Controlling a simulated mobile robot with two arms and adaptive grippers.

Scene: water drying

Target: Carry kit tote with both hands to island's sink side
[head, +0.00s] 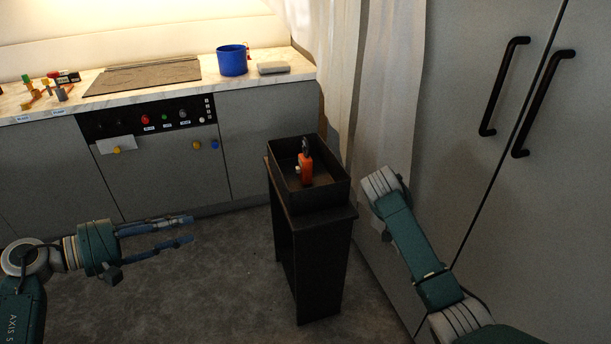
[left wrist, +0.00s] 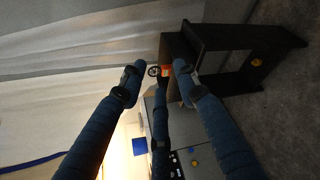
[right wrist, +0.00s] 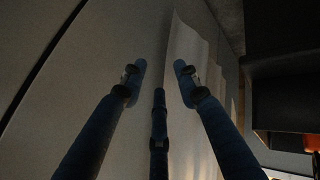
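The kit tote (head: 326,196) is a dark open box on top of a narrow dark stand (head: 318,262). Inside it is an orange tool-like item (head: 305,169) with a black top. In the left wrist view the tote (left wrist: 171,48) and stand (left wrist: 235,36) show sideways beyond the fingers. My left gripper (head: 190,229) is open and empty, left of the stand and apart from the tote. My right arm is just right of the tote; its fingers are hidden in the head view. In the right wrist view my right gripper (right wrist: 158,75) is open and empty, with the tote at the right edge.
A counter (head: 225,85) with a marble top runs along the back, holding a blue pot (head: 232,60), a grey block (head: 273,68) and small coloured items (head: 45,88). A white curtain (head: 385,90) hangs behind the tote. Tall grey cabinet doors (head: 545,190) stand close on the right. Floor left of the stand is clear.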

